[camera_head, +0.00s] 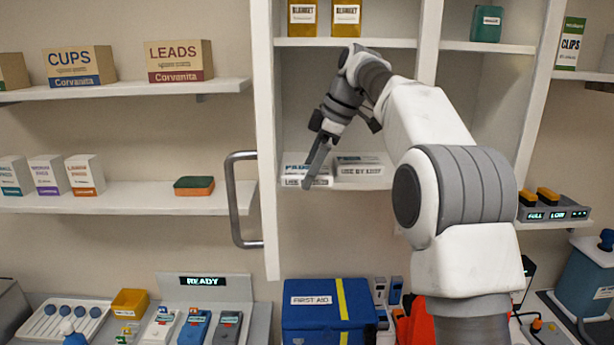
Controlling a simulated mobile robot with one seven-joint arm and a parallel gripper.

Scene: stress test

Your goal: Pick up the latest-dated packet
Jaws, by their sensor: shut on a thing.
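Two white packets lie on the middle shelf of the open cabinet. The left packet (293,181) has blue-green lettering that seems to read "PADS" and a "USE BY" line on its front edge. Its date is too small to read. The right packet (362,171) also has a "USE BY" line, with the date too blurred to be sure of. My gripper (310,178) reaches down from above and is shut on the left packet, at its right part. One grey finger crosses the front of the packet and hides part of its label. I cannot tell whether the packet is lifted off the shelf.
The cabinet's upright (267,140) and the open door handle (237,200) stand left of my gripper. A shelf with two yellow boxes (346,14) is above. A blue first aid box (312,318) stands below. My arm covers the cabinet's right side.

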